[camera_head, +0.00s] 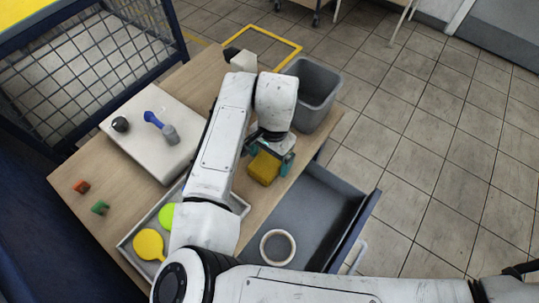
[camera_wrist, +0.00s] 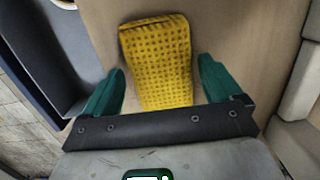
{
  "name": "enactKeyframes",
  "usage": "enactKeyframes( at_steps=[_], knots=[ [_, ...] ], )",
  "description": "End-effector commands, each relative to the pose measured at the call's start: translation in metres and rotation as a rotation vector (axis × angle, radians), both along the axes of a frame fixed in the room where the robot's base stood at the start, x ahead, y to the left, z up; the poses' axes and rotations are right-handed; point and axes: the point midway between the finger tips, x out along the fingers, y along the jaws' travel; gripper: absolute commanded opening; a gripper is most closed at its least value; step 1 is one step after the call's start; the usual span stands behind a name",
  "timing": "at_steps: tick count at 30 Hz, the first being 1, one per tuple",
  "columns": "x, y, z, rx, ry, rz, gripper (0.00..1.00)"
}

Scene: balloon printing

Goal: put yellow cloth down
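The yellow cloth (camera_head: 264,168) is a folded block near the right edge of the wooden table, beside the open drawer. In the wrist view the cloth (camera_wrist: 158,58) shows a waffle texture and appears to lie on the wood. My gripper (camera_head: 271,158) is over it with teal fingers on either side. In the wrist view my gripper (camera_wrist: 162,80) is open, with narrow gaps visible between the fingers and the cloth. The head view hides part of the cloth behind the gripper.
A grey bin (camera_head: 318,92) stands beyond. The open drawer (camera_head: 318,205) holds a tape roll (camera_head: 263,246).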

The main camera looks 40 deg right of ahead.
Motion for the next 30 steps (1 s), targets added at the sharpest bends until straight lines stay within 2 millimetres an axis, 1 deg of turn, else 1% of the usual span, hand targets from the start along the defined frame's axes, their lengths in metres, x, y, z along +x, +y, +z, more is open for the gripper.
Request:
enactKeyframes(
  at_steps=[2,8,13,17,24,27,30],
  knots=[
    [0.0,0.0,0.0,0.0,0.0,0.0,0.99],
    [0.0,0.0,0.001,0.0,0.0,0.0,0.99],
    [0.001,-0.001,0.01,-0.001,-0.001,-0.001,0.99],
    [0.002,-0.003,0.031,-0.001,-0.004,-0.002,0.99],
    [0.004,-0.009,0.08,0.0,-0.003,-0.002,0.99],
    [0.004,-0.011,0.097,0.0,-0.003,-0.001,0.99],
    [0.004,-0.013,0.11,0.0,-0.002,-0.001,0.99]
  ],
)
